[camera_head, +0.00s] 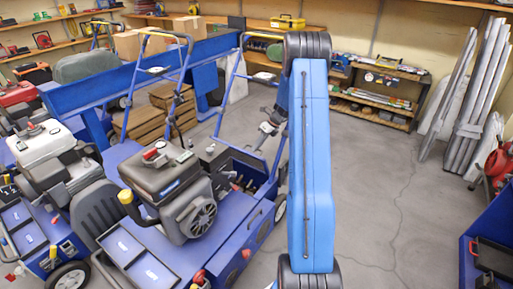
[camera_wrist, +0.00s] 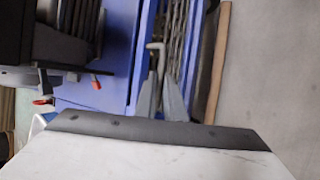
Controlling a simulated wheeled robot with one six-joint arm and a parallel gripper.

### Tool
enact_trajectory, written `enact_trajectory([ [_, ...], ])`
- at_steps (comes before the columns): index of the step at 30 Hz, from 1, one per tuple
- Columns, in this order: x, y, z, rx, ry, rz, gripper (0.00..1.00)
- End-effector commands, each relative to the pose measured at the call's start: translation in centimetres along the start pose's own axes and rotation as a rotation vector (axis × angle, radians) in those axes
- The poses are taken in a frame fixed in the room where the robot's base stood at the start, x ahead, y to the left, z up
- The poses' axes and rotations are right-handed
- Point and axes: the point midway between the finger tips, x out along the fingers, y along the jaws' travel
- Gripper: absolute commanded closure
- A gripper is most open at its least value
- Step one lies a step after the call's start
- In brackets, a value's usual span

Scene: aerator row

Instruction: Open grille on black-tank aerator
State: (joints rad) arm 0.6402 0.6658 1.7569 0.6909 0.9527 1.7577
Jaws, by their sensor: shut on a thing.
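The black-tank aerator (camera_head: 172,182) stands in the middle of the head view, with a dark grey tank and a blue deck. My gripper (camera_head: 268,128) is beyond its right rear side, partly behind my blue arm. In the wrist view, my gripper's grey fingers (camera_wrist: 162,85) are shut on a thin, bent grey handle (camera_wrist: 155,47). The handle is beside a dark slatted grille (camera_wrist: 178,30) in a blue frame. My fingers and wrist housing hide the grille's lower part. I cannot tell how far the grille is open.
A white-tank aerator (camera_head: 45,143) stands close by on the left. Wooden crates (camera_head: 160,110) and a blue beam (camera_head: 150,62) are behind. Grey floor (camera_head: 370,180) is clear to the right. Metal poles (camera_head: 478,95) lean on the wall at far right.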

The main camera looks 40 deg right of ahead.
Motion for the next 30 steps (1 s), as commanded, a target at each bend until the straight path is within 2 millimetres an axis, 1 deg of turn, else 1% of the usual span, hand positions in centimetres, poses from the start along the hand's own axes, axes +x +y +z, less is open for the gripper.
enact_trajectory([
  [1,0.4,-0.1,-0.5,0.004,0.007,0.002,1.00],
  [5,0.4,-0.1,-0.6,0.004,0.007,0.003,1.00],
  [6,0.4,-0.1,-0.5,0.004,0.007,0.003,0.84],
  [7,0.4,-0.1,-0.5,0.004,0.007,0.003,0.76],
  [8,0.4,-0.1,-0.5,0.003,0.006,0.003,0.72],
  [16,0.1,0.0,-0.2,0.001,0.003,0.002,0.72],
  [20,-0.7,0.3,0.2,0.001,0.002,0.001,0.72],
  [30,-5.6,2.5,2.2,0.001,0.001,0.000,0.72],
])
